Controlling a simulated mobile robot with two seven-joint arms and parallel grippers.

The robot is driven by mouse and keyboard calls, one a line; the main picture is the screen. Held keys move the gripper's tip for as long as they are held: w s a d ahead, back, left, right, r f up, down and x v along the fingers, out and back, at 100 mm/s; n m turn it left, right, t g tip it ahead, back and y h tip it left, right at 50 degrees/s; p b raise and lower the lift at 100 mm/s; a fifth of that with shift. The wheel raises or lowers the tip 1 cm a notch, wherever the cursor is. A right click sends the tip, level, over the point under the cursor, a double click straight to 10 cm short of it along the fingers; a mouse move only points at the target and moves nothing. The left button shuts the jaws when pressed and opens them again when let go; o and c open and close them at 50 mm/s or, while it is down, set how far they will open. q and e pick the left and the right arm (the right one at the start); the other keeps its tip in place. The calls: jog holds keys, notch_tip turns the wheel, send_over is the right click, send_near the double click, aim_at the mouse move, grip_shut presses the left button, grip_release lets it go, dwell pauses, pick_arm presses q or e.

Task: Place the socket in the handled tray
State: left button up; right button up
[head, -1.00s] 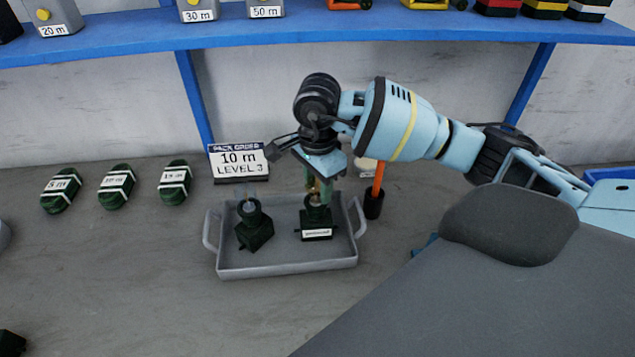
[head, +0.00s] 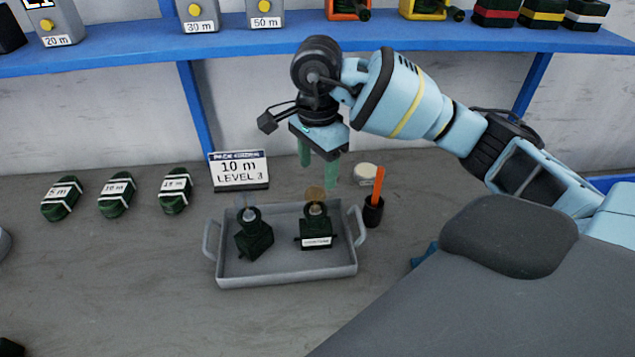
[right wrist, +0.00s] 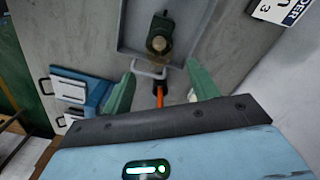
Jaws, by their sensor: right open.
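The grey handled tray (head: 287,275) stands on the worktop and holds two dark green parts with round tops. The right part (head: 316,230), with a white label and a brassy top, stands upright in the tray's right half. The left part (head: 253,236) sits turned in the left half; I cannot tell which is called the socket. My right gripper (head: 318,170) is open and empty above and behind the right part, apart from it. In the right wrist view, the tray (right wrist: 128,40) and one dark part (right wrist: 160,38) lie beyond the open fingers (right wrist: 162,72). My left gripper is not in view.
A "10 m LEVEL 3" sign (head: 239,171) stands behind the tray. A black cup (head: 373,212) with an orange stick is close to the tray's right handle. Several green labelled parts (head: 116,194) lie at the left. A blue shelf (head: 120,52) crosses the back.

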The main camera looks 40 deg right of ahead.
jog(key=shift+r, duration=2.3)
